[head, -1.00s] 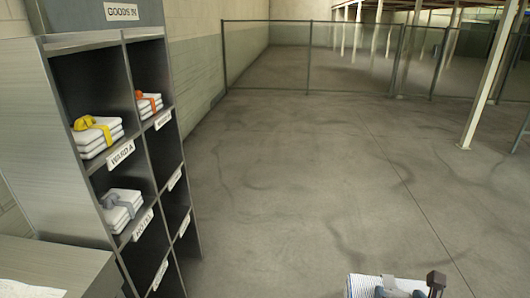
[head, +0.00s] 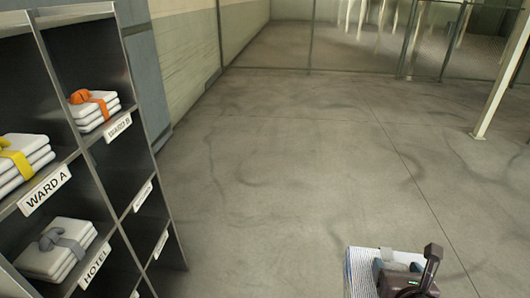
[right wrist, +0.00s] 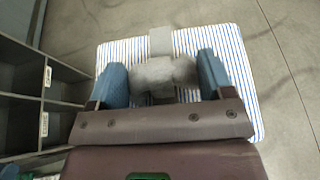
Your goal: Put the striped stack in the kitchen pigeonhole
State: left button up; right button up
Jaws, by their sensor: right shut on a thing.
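The striped stack (head: 360,270) is white with blue stripes and has a grey band with a knot (right wrist: 165,72). It shows at the bottom right of the head view and fills the upper middle of the right wrist view (right wrist: 240,85). My right gripper (head: 398,272) is shut on the knot, its blue fingers on either side of it (right wrist: 163,78). The pigeonhole rack (head: 90,170) stands at the left. No label that I can read says kitchen; the lower right labels (head: 160,244) are too small to read. My left gripper is out of view.
A white stack with a yellow band (head: 22,160) lies in WARD A, one with an orange band (head: 94,108) in WARD B, one with a grey band (head: 56,248) in HOTEL. Open floor (head: 290,180) lies right of the rack. A fence and post (head: 503,75) stand beyond.

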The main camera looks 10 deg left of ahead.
aim_at(108, 188)
jog(key=i, duration=2.05)
jog(key=i+l+u, duration=0.15)
jog(key=i+u, duration=0.2)
jog(key=i, duration=0.4)
jog(key=j+u, duration=0.1)
jog(key=u, duration=3.15)
jog(key=i+l+u, duration=0.1)
jog(key=i, duration=0.3)
jog(key=l, duration=0.1)
